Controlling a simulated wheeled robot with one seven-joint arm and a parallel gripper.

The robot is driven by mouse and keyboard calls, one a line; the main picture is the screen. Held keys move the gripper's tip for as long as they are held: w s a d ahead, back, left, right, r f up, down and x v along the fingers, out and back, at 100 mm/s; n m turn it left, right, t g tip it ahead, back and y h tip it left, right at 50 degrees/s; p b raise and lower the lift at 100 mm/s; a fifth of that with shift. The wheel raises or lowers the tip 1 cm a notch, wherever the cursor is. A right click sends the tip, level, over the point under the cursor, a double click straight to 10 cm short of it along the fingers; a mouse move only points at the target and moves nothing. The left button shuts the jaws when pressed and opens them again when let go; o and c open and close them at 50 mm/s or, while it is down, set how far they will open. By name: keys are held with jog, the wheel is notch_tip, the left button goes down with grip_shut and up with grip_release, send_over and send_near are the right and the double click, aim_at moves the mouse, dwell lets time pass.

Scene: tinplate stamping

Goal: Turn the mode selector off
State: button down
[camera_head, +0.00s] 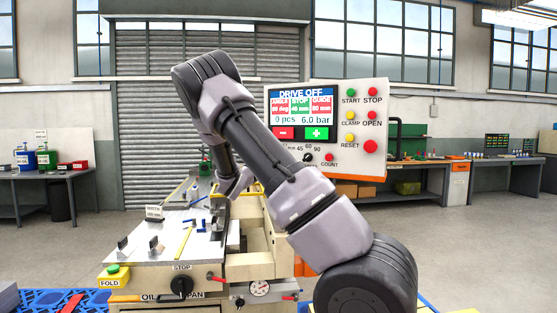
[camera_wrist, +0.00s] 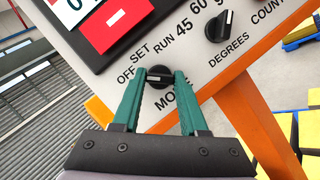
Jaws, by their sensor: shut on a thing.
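The mode selector (camera_wrist: 159,77) is a small black knob with a pale mark, on the cream control panel (camera_wrist: 262,38). In the wrist view, the labels OFF, SET and RUN curve around its upper left, with MODE partly hidden below. My gripper (camera_wrist: 160,73) has its two green fingers on either side of the knob, shut on it. Which label the knob points to is not clear. In the head view, the panel (camera_head: 377,125) stands behind my arm, which hides the selector and my gripper. Its screen (camera_head: 297,104) reads DRIVE OFF.
A black degrees knob (camera_wrist: 226,22) sits on the panel to the upper right of the selector. Coloured push buttons (camera_head: 371,146) line the panel's right side. A machine bed (camera_head: 165,243) with small fixtures is at the left. A workbench (camera_head: 42,175) stands further back.

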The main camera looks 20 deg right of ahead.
jog(key=shift+c, duration=2.2)
grip_release()
jog(key=shift+a, duration=0.1)
jog(key=v, duration=1)
jog(key=shift+s+a+f, duration=0.15)
jog(key=shift+s+a, duration=0.05)
jog(key=shift+a, duration=0.05)
